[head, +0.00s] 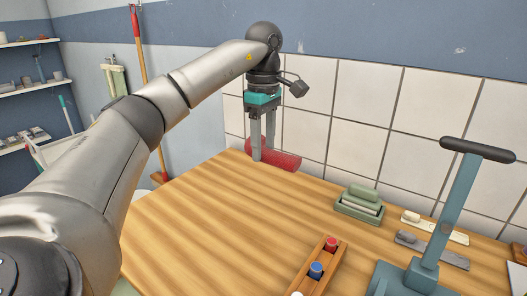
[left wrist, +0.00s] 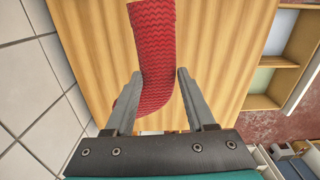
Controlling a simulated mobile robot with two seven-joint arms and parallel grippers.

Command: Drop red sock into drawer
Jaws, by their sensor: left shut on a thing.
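The red sock (head: 288,161) is at the back left of the wooden table top, by the tiled wall. My left gripper (head: 262,155) points down and is shut on the sock. In the left wrist view the knitted red sock (left wrist: 152,40) passes between the two fingers (left wrist: 160,74), with one end reaching toward the top edge. I cannot tell whether the sock touches the table. No drawer can be made out for sure. My right gripper is not in view.
The wooden table top (head: 205,215) is clear at left and middle. A green dish (head: 358,206), a wooden rack with coloured pegs (head: 318,266) and a blue press with a dark handle (head: 455,205) stand at right. Open wooden compartments (left wrist: 285,60) show in the left wrist view.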

